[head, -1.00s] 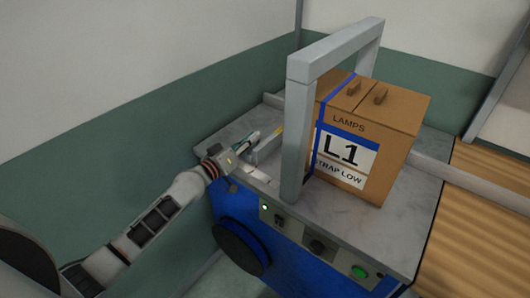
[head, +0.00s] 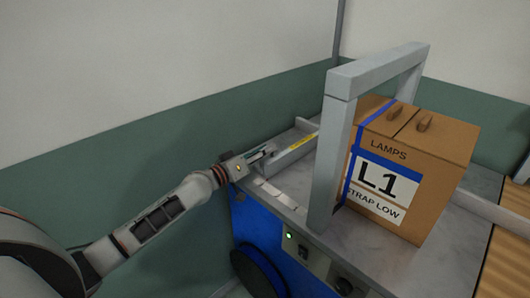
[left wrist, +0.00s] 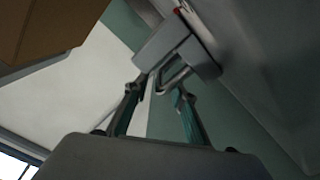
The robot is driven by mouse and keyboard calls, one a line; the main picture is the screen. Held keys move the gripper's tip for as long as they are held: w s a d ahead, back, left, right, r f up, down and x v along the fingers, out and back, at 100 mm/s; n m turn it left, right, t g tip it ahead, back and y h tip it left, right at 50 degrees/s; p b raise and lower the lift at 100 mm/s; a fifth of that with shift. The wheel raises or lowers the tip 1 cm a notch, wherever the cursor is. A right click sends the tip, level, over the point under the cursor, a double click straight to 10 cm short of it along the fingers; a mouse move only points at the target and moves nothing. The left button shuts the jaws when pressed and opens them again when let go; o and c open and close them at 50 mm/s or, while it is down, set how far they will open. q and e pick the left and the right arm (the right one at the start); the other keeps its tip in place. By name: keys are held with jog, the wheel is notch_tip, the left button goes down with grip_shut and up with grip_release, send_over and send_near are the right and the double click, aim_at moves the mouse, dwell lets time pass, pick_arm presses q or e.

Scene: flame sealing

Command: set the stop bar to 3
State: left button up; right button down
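The stop bar (head: 290,155) is a grey bar with a yellow label, lying on the machine's grey top to the left of the arch. A pale strip (head: 270,189), probably its scale, lies in front of it; its marks are too small to read. My left gripper (head: 268,151) is at the bar's left end. In the left wrist view, the teal-padded fingers (left wrist: 160,90) are apart, with the grey bar's handle (left wrist: 174,76) at their tips. I cannot tell whether they touch it. My right gripper is not in view.
A grey arch (head: 333,140) stands over the top. A cardboard box (head: 445,165) labelled LAMPS, L1, STRAP LOW stands under it with a blue strap. The blue machine body (head: 262,228) has a front control panel (head: 303,254). A green and white wall is behind.

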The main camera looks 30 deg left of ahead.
pick_arm(q)
jog(key=shift+s+f, duration=0.15)
jog(key=shift+s, duration=0.2)
jog(key=v, duration=1.1)
jog(key=shift+s+a, duration=0.15)
jog(key=shift+s, duration=0.05)
